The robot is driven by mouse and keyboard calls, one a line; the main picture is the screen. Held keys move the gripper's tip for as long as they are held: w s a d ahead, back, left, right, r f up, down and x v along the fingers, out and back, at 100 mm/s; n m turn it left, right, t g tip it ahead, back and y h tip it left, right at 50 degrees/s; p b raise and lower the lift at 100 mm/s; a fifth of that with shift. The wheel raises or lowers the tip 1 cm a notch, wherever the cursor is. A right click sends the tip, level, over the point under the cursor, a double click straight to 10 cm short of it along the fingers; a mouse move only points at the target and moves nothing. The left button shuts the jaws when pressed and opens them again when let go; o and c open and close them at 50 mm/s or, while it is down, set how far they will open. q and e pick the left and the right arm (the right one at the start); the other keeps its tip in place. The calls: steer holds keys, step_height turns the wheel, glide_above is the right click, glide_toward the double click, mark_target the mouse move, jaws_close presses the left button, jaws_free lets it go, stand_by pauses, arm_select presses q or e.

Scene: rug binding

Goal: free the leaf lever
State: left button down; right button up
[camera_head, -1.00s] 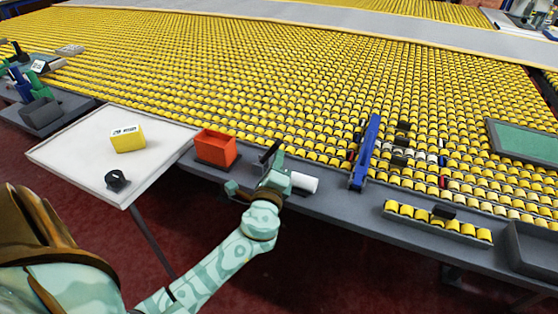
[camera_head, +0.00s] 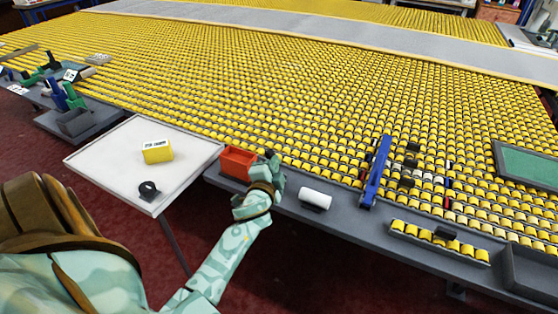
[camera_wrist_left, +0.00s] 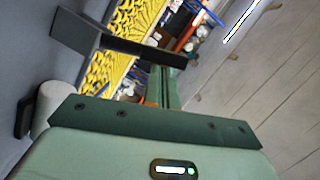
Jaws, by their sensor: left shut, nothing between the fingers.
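I cannot pick out a leaf lever with certainty. A long blue bar (camera_head: 376,172) stands tilted at the front edge of the roller bed, right of my gripper. My left gripper (camera_head: 270,160) is shut and empty at the table's front edge, just right of an orange open box (camera_head: 237,161). A white roll (camera_head: 316,198) lies on the grey ledge to the gripper's right, apart from it. The roll also shows at the left of the left wrist view (camera_wrist_left: 46,108). A dark angled bar (camera_wrist_left: 125,45) crosses that view ahead of the green palm. My right gripper is out of view.
A white side table (camera_head: 105,160) holds a yellow labelled box (camera_head: 157,151) and a black ring-like part (camera_head: 148,189). The yellow roller bed (camera_head: 270,90) fills the back. A grey tray of yellow rollers (camera_head: 438,243) sits right, and a green panel (camera_head: 527,167) lies beyond it.

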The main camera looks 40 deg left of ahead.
arm_select(q)
steer(key=shift+s+a+f+n+h+p, duration=0.1)
steer(key=shift+s+a+n+h+p, duration=0.1)
steer(key=shift+a+n+p, duration=0.5)
steer(key=shift+s+a+f+n+h+p, duration=0.1)
steer(key=shift+a+n+h+p, duration=0.1)
steer(key=shift+a+n+p, duration=0.45)
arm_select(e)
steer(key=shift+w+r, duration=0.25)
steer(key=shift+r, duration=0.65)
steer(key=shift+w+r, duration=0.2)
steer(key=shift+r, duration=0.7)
arm_select(q)
steer(key=shift+d+g, duration=0.15)
steer(key=shift+g, duration=0.15)
